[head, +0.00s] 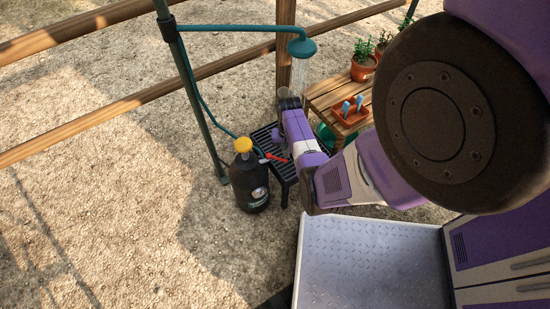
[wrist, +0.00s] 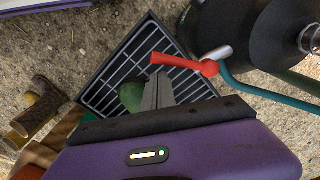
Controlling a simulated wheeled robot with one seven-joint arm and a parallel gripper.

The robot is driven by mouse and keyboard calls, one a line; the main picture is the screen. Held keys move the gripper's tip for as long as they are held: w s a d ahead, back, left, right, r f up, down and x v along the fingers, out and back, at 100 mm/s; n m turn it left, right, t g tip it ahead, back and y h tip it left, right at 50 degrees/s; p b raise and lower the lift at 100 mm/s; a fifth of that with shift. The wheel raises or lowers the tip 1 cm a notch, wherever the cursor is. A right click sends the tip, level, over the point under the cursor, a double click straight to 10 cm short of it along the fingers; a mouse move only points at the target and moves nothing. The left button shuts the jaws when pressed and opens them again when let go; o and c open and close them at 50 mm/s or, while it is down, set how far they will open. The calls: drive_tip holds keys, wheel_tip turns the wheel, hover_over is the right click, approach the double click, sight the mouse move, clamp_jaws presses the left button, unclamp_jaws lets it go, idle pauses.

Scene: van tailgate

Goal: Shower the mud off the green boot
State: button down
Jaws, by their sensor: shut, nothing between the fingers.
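My gripper (wrist: 158,90) is shut and empty, over the black grate (wrist: 104,98) in the wrist view. A green rounded shape (wrist: 131,96), likely the green boot, shows just left of the fingertips; most of it is hidden by my gripper, and I cannot see mud on it. A red lever (wrist: 185,63) on the teal hose lies ahead and right of the fingertips, apart from them. In the head view the red lever (head: 276,158) lies by the grate. The teal shower head (head: 301,48) hangs above, with pale streaks like falling water under it. My arm hides the gripper there.
A black tank (head: 250,185) with a yellow cap stands left of the grate. A wooden bench (head: 325,101) with potted plants and an orange tray (head: 348,112) stands right of it. The metal tailgate (head: 370,265) is in front. Open gravel lies left.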

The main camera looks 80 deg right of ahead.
drive_tip(key=shift+a, duration=0.1)
drive_tip(key=shift+w+a+r+p, duration=0.1)
drive_tip(key=shift+w+a+p, duration=0.3)
drive_tip(key=shift+a+p, duration=0.1)
drive_tip(key=shift+w+a+p, duration=0.35)
drive_tip(key=shift+w+a, duration=0.05)
drive_tip(key=shift+a, duration=0.25)
drive_tip(key=shift+w+a+p, duration=0.3)
drive_tip(key=shift+w+a, duration=0.05)
drive_tip(key=shift+a, duration=0.25)
drive_tip(key=r+p, duration=0.6)
drive_tip(key=shift+s+d, duration=0.25)
drive_tip(key=shift+s, duration=0.05)
drive_tip(key=shift+f, duration=0.1)
drive_tip(key=shift+d, duration=0.1)
